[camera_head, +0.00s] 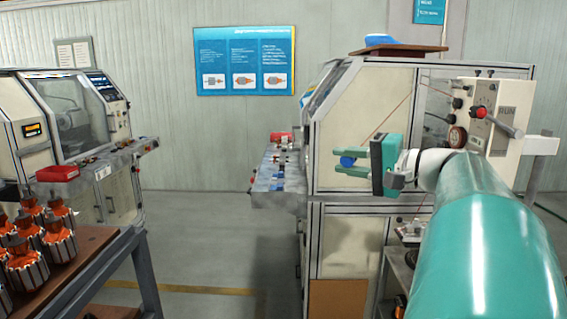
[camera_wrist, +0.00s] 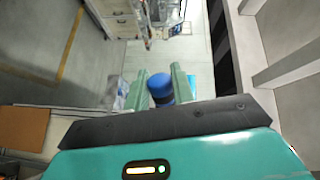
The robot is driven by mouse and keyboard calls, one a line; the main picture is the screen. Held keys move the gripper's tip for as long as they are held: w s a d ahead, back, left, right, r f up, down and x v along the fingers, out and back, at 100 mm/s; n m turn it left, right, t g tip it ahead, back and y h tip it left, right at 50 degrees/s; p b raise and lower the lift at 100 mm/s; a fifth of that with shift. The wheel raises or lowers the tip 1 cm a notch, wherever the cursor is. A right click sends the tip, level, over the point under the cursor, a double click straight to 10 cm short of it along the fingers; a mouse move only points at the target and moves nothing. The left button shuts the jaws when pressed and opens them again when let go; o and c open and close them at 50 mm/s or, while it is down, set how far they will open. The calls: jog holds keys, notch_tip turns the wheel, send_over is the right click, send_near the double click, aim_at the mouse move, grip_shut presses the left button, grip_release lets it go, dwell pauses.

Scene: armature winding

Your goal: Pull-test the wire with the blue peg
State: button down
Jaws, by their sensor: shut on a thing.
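The blue peg (camera_head: 347,161) is between the two fingers of my gripper (camera_head: 341,162), which is shut on it. In the wrist view the round blue peg (camera_wrist: 160,88) shows between the green fingers (camera_wrist: 158,76). A thin reddish wire (camera_head: 390,118) slants from the upper right down towards my gripper, in front of the winding machine's clear panel. Its lower end is hidden near the gripper, so I cannot tell how it meets the peg. The gripper is held in the air beside the machine.
The winding machine (camera_head: 365,207) stands close behind my gripper, with a cluttered control shelf (camera_head: 275,185) at its left. A cream unit with a red knob (camera_head: 480,112) is at the right. Orange-wound armatures (camera_head: 30,250) stand on a left bench. The floor (camera_head: 205,225) between is clear.

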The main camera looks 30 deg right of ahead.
jog(key=w+d+r, duration=0.1)
jog(key=w+d, duration=0.1)
jog(key=d, duration=0.5)
jog(key=shift+w+d+r, duration=0.15)
jog(key=shift+w+r, duration=0.15)
jog(key=shift+w, duration=0.1)
dwell(1.1)
